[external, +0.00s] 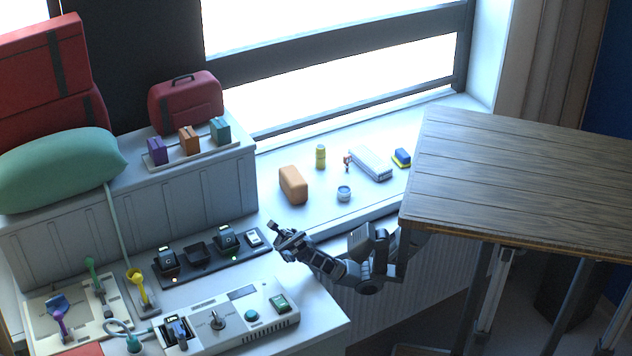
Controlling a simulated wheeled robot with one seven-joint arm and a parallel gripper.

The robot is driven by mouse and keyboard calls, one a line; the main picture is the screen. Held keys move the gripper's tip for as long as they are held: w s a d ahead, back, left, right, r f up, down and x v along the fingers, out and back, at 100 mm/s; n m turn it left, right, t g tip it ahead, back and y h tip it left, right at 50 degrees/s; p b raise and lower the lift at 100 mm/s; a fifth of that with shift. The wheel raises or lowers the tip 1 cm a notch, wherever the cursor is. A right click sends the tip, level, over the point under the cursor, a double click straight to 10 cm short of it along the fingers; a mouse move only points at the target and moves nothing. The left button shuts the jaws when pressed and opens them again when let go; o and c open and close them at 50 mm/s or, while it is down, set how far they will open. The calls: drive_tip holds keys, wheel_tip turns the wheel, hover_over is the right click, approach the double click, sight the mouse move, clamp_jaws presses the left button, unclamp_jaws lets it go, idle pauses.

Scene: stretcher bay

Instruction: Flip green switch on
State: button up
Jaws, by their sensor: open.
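A green rocker switch (280,303) sits at the right end of a pale control box (215,340) on the white counter. A round green button (252,316) and a dark knob (218,319) are to its left on the same box. A green lever (92,268) stands on a pale panel at the far left, beside a purple lever (58,318) and a yellow lever (135,276). My gripper (278,241) is open and empty. It is above and behind the rocker switch in the picture, near the right end of a dark strip, apart from the switch. The rocker's position is too small to tell.
A dark charging strip (185,277) with black devices lies behind the control box. A wooden table (530,165) stands at right, close to my arm. Small items, including an orange block (293,184), sit on the windowsill. A green cushion (60,165) lies at left.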

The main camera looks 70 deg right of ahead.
drive_tip(key=a+n+h+b, duration=0.1)
drive_tip(key=a+n+h, duration=0.2)
drive_tip(key=n+h, duration=0.15)
drive_tip(key=n+t+h+b, duration=0.3)
drive_tip(key=t+h+b, duration=0.7)
drive_tip(key=h+b, duration=0.25)
approach(282, 303)
drive_tip(key=shift+s+a+r+m, duration=0.25)
drive_tip(key=shift+s+a, duration=0.3)
drive_tip(key=shift+a, duration=0.25)
drive_tip(key=shift+w+d+f+h, duration=0.2)
drive_tip(key=shift+d+f+h, duration=0.05)
drive_tip(key=shift+h, duration=0.15)
drive_tip(key=shift+d+f+t, duration=0.1)
drive_tip(key=shift+f+t, duration=0.05)
drive_tip(key=shift+t, duration=0.15)
drive_tip(key=b+x, duration=0.1)
drive_tip(key=x, duration=0.6)
drive_tip(key=shift+f, duration=0.2)
